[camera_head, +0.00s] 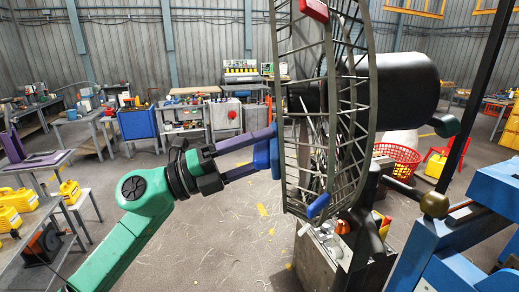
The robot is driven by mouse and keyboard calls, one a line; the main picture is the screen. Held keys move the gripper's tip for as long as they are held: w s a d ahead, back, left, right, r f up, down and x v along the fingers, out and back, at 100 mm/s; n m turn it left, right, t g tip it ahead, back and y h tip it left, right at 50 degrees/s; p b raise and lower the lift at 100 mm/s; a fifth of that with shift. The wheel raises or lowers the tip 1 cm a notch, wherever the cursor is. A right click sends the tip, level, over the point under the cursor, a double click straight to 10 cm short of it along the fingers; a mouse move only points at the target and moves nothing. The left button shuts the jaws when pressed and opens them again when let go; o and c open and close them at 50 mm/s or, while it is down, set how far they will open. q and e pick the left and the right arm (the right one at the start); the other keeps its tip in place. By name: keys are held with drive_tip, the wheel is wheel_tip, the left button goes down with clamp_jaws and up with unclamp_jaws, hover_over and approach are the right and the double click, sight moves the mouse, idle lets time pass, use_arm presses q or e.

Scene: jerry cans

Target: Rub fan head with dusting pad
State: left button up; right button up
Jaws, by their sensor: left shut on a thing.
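The fan head (332,120) stands upright right of the middle, a dark wire cage seen nearly edge-on with a black motor housing (392,92) behind it. My left gripper (258,155) reaches in from the left with its purple fingers shut on the blue dusting pad (264,157). The pad is at the left face of the cage, about mid-height; it looks very close to the wires, but I cannot tell whether it touches. A red piece (315,10) and a blue piece (318,205) sit on the cage rim. My right gripper is not in view.
A grey metal box (320,258) stands below the fan. A red basket (398,163) is behind it at right. Blue machinery (455,240) fills the lower right. Yellow jerry cans (14,203) stand on a bench at left. The floor at lower middle is clear.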

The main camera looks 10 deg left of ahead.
sight(254, 162)
use_arm(q)
drive_tip(key=shift+s+d+f+b, duration=0.1)
drive_tip(key=shift+s+b, duration=0.2)
drive_tip(key=shift+s, duration=0.3)
drive_tip(key=shift+s+d+f+b, duration=0.1)
drive_tip(key=shift+s+b, duration=0.2)
drive_tip(key=shift+s, duration=0.3)
drive_tip(key=shift+s+d+r, duration=0.1)
drive_tip(key=shift+s+r, duration=0.1)
drive_tip(key=shift+s, duration=0.35)
drive_tip(key=s+a+b, duration=0.5)
drive_tip(key=a+b, duration=0.3)
drive_tip(key=b, duration=0.2)
drive_tip(key=shift+f, duration=0.4)
